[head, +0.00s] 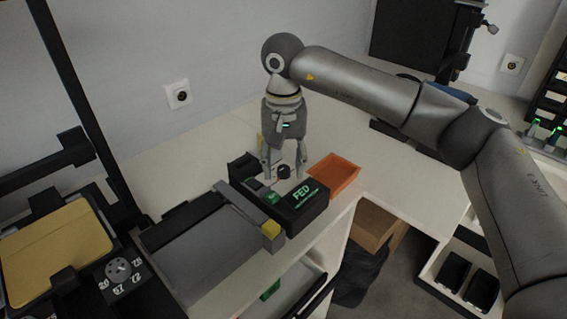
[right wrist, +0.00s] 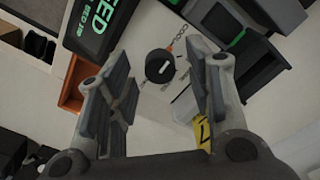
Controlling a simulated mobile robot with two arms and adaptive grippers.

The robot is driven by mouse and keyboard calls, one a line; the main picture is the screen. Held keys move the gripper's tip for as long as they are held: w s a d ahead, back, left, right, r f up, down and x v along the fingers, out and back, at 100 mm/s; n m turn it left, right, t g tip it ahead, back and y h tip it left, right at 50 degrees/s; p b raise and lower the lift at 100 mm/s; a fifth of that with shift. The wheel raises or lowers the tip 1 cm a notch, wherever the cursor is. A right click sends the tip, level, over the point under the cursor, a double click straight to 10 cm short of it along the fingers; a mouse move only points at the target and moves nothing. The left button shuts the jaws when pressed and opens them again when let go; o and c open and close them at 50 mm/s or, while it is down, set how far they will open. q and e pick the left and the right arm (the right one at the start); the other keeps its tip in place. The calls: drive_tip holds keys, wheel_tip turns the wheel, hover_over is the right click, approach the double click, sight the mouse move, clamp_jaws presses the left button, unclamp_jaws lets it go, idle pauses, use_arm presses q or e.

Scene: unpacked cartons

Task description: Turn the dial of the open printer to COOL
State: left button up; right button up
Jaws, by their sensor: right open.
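A round black dial (right wrist: 160,66) with a short white mark is on a pale panel in the right wrist view. Lettering that looks like COOL and a thin orange line are just beyond it, to its upper right. I cannot tell exactly which label the mark points to. The dial (head: 284,172) also shows in the head view, beside a black box with green FED lettering (head: 303,196). My right gripper (head: 284,177) points down over it, open. In the right wrist view its fingers (right wrist: 163,80) are either side of the dial, apparently not touching it. My left gripper is out of view.
An orange tray (head: 334,174) is right of the FED box. A grey flat bed with a bar (head: 200,250) lies in front. At left stands a machine with a yellow plate (head: 55,250) and another dial (head: 118,270). The white counter behind is mostly clear.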

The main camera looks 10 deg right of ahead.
sight(283, 168)
wheel_tip(283, 168, up, 12)
drive_tip(key=shift+f, duration=0.25)
